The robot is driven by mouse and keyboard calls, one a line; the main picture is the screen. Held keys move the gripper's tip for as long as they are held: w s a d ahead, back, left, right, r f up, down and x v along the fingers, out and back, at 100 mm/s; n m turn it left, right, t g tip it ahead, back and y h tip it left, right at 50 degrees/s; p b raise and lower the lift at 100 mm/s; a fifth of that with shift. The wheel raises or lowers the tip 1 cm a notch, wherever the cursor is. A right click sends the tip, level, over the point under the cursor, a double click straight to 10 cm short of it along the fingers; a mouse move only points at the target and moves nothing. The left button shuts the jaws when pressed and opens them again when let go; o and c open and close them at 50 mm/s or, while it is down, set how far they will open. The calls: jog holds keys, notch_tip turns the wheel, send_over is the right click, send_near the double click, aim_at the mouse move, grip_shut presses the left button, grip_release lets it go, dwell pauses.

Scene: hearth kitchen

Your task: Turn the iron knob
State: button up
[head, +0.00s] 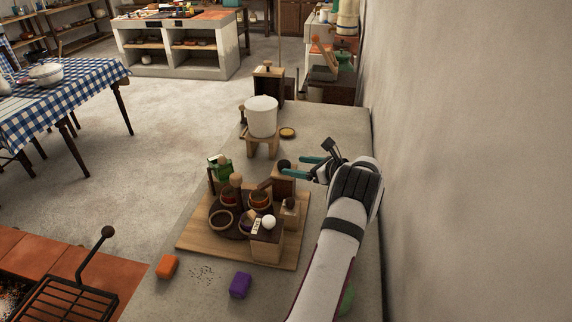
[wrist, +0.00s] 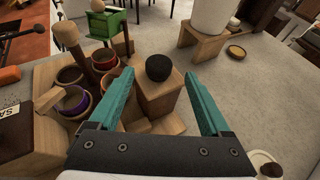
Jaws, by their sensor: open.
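The iron knob (wrist: 158,67) is a dark, rounded, matte knob on top of a wooden block (wrist: 160,94) in the wrist view. In the head view the knob (head: 284,164) sits at the far right corner of the wooden board. My gripper (wrist: 159,78) is open, its two teal fingers on either side of the knob in the wrist picture, with visible gaps. Nothing is held. In the head view my gripper (head: 302,165) reaches in from the right, beside the knob. I cannot tell whether the fingertips are level with it.
A round holder with several small bowls (head: 222,220) and a box with a white knob (head: 268,222) share the board (head: 200,247). A white pot (head: 262,117) stands on a wooden stand behind. An orange block (head: 167,266) and purple block (head: 240,285) lie in front. A wall rises at right.

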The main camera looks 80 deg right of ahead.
aim_at(288, 165)
jog(key=x, duration=0.3)
jog(key=shift+w+d+f, duration=0.1)
jog(key=shift+w, duration=0.15)
grip_shut()
jog(key=shift+d+n+t+y, duration=0.1)
jog(key=shift+n+t+y, duration=0.3)
jog(key=shift+n+y, duration=0.35)
